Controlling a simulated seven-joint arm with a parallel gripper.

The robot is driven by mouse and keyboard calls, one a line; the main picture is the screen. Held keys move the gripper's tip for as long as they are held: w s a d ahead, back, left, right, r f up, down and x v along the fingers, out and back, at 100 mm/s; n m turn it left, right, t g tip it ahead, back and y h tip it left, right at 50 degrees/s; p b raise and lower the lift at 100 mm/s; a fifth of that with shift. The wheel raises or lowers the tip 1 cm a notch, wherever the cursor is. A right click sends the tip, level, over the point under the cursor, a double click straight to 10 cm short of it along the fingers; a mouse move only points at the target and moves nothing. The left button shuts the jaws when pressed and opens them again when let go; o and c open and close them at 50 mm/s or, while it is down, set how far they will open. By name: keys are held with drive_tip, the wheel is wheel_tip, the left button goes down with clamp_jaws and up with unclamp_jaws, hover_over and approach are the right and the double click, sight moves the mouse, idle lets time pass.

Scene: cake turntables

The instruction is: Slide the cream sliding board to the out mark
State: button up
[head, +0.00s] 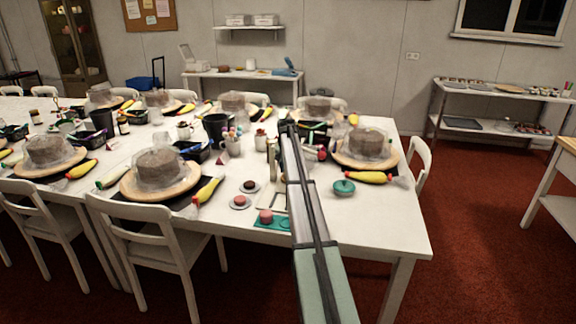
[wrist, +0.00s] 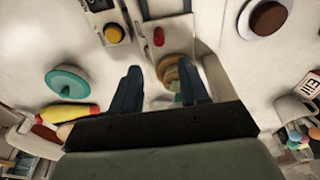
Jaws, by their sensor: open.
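My gripper (wrist: 163,78) is open in the wrist view, its two dark fingers apart and pointing at the white tabletop. No object is clamped between them. Beyond the fingertips lies a pale cream board-like piece (wrist: 165,9) with dark edges, cut off by the top of the view. A cream framed piece (head: 278,201) also shows in the head view, just left of my arm and partly hidden by it. I cannot tell for certain which part is the sliding board, and the out mark is not clearly readable. My fingertips are hidden in the head view.
A red piece (wrist: 158,37) and a yellow button (wrist: 114,33) sit near the fingers.

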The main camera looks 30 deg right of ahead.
wheel_tip(320, 180, down, 7)
drive_tip(key=shift+f, duration=0.35)
drive_tip(key=shift+c, duration=0.3)
clamp_jaws()
drive_tip(key=shift+s+a, duration=0.1)
drive_tip(key=shift+a, duration=0.1)
drive_tip(key=shift+s+a, duration=4.1)
drive_tip(key=shift+a, duration=0.05)
drive_tip(key=shift+o, duration=0.3)
unclamp_jaws()
